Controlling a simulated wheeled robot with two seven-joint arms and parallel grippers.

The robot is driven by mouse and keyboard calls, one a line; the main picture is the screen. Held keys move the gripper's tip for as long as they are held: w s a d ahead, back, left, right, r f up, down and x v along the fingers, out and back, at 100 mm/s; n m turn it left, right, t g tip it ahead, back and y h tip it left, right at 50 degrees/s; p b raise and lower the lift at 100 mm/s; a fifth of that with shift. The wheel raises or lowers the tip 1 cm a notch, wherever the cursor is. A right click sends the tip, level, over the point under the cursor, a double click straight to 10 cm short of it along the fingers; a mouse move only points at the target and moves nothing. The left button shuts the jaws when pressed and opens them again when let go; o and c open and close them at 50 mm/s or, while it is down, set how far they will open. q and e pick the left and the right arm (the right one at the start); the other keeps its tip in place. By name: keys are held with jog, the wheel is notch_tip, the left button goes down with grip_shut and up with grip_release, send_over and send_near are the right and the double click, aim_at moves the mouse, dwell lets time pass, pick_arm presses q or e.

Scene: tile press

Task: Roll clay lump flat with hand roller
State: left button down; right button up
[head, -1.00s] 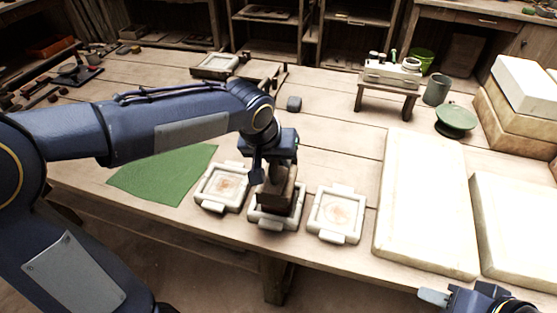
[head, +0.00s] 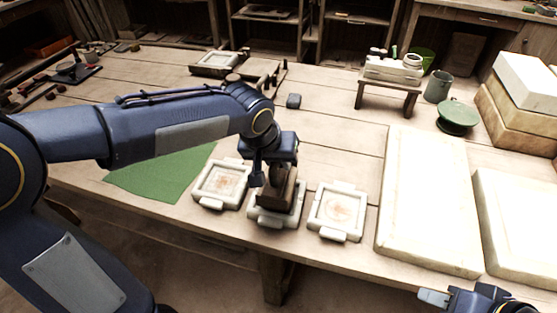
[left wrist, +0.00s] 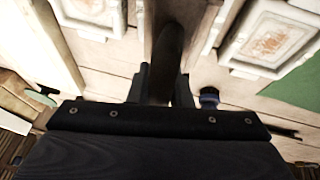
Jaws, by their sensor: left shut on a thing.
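My left gripper (head: 277,168) is shut on a brown wooden block (head: 272,194). The block is at the middle of three pale square moulds (head: 262,221), and it hides most of that mould's inside. I cannot tell whether it touches the bottom. The left wrist view shows the block's dark brown handle (left wrist: 168,55) between the fingers. The left mould (head: 221,186) and the right mould (head: 337,213) show reddish-patterned faces. My right gripper (head: 436,298) is partly in view at the lower right; its opening is unclear. I cannot make out a clay lump or a hand roller.
A green cloth (head: 160,174) lies left of the moulds. A large pale slab (head: 428,200) lies to their right. A low wooden stand (head: 388,88), a grey mug (head: 438,86) and a green round stand (head: 458,114) are farther back.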

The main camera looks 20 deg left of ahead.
pick_arm(q)
jog(key=shift+f+b, duration=0.5)
jog(key=shift+f, duration=0.2)
